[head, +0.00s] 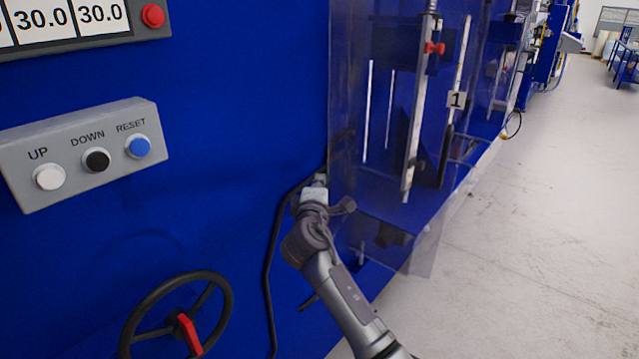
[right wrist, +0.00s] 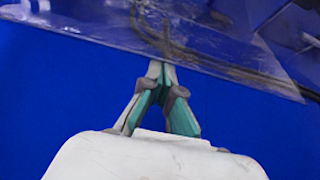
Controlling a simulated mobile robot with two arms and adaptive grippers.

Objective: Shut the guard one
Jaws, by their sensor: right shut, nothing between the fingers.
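The guard labelled 1 (head: 457,99) is a clear panel on the front of the blue machine. It stands out from the machine at an angle, and the bay behind it shows through. My right gripper (head: 318,180) is at the panel's near, lower left edge, with its fingers shut and empty. In the right wrist view the shut fingertips (right wrist: 158,65) are at the lower edge of the clear panel (right wrist: 200,52). I cannot tell whether they touch it. My left gripper is not in view.
A grey button box (head: 85,150) with UP, DOWN and RESET buttons is on the blue machine at the left. A black handwheel (head: 140,335) with a red handle is below it. A black cable (head: 268,270) hangs beside my right arm. Open floor (head: 540,240) lies at the right.

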